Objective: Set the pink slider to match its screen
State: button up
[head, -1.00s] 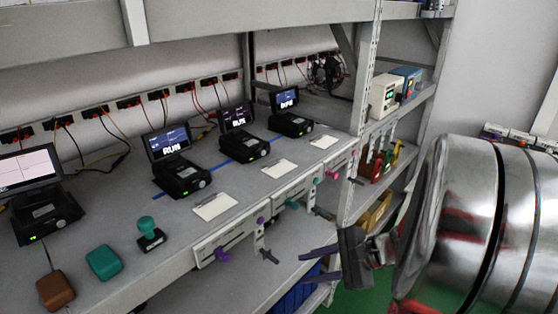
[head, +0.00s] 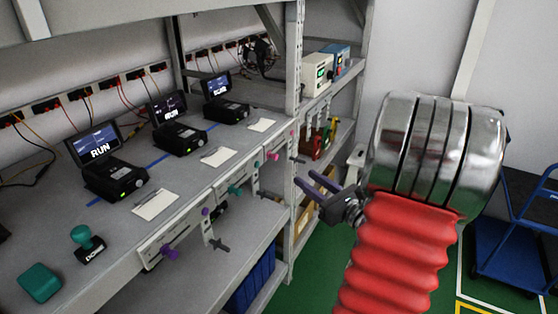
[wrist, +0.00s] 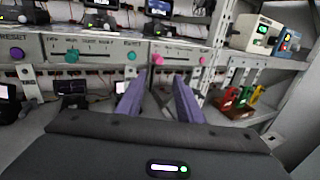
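The pink slider's knob (wrist: 157,60) sits at the left end of its slot on the pink panel in the wrist view. The round pink button (wrist: 203,60) is at that panel's right end. The pink knob also shows small in the head view (head: 273,156). The far-right screen (head: 216,86), on the unit nearest the pink panel, seems to read RUN, small and blurred. My gripper (wrist: 158,81) is open and empty, its two purple fingers apart, pointing at the panels. In the head view my gripper (head: 305,177) hangs in front of the rack, clear of the pink knob.
The teal slider knob (wrist: 71,57) and teal button (wrist: 132,56) are left of the pink panel. A rack post (head: 293,60) stands right of it. A red, green and yellow tool group (wrist: 240,97) is on the right shelf. A blue cart (head: 510,235) stands at right.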

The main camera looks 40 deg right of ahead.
aim_at(277, 157)
jog(key=w, duration=1.3)
jog(key=shift+w+d, duration=0.35)
jog(key=shift+w, duration=0.05)
grip_shut()
dwell(0.4)
